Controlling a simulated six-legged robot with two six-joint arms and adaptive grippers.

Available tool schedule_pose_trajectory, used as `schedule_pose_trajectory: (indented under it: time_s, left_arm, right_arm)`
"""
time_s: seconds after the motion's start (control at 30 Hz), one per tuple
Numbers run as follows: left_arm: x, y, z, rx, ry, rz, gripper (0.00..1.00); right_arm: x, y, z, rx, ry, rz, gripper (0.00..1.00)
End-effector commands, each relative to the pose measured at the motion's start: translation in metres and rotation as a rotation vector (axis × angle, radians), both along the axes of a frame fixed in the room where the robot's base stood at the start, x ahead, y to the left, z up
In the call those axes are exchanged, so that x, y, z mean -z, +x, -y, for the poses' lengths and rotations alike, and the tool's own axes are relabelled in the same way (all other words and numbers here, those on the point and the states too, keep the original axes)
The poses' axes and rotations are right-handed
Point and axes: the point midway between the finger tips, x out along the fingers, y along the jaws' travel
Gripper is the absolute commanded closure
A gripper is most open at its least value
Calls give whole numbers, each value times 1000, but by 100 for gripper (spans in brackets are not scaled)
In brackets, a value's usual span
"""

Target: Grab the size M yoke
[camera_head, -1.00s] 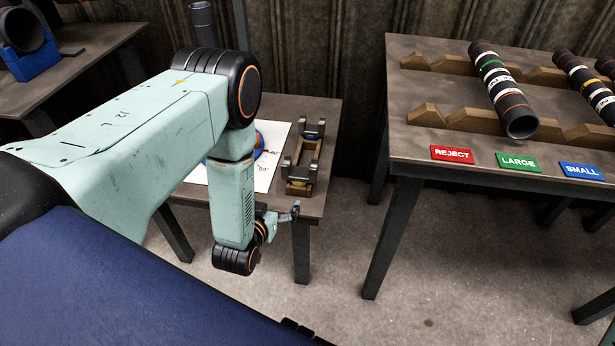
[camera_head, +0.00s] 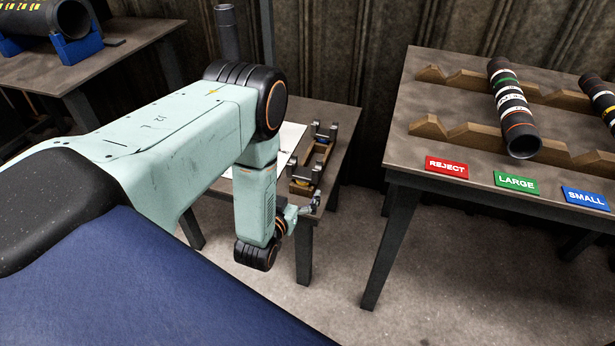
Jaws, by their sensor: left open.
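My left gripper (camera_head: 314,203) is small in the picture, just past the wrist and by the near right corner of the small table (camera_head: 340,150). It is open, and nothing shows between its fingers. A holder with dark metal uprights and a yellowish base (camera_head: 312,160) sits on that table, a little above the gripper in the picture. I cannot tell whether its metal parts are yokes, and no size M mark is readable. My left forearm hides much of the small table. My right gripper is not in view.
A white sheet (camera_head: 291,136) lies partly hidden on the small table. At the right, another table (camera_head: 400,162) carries wooden racks, banded shafts (camera_head: 512,105) and REJECT (camera_head: 446,166), LARGE and SMALL signs. Floor (camera_head: 430,270) between the tables is clear. A large pipe (camera_head: 60,18) lies back left.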

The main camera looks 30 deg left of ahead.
Motion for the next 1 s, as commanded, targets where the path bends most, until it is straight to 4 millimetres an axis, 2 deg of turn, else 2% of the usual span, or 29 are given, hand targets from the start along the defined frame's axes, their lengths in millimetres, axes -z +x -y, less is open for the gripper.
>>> schedule_pose_trajectory:
  time_s: [0.6,0.87,1.0]
  left_arm:
    - [10,69,-19,-2,1,2,0]
    - [9,73,-17,-2,1,1,0]
    - [9,73,-16,-2,1,1,9]
  right_arm:
    - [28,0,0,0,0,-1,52]
    - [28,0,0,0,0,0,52]
    - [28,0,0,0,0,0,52]
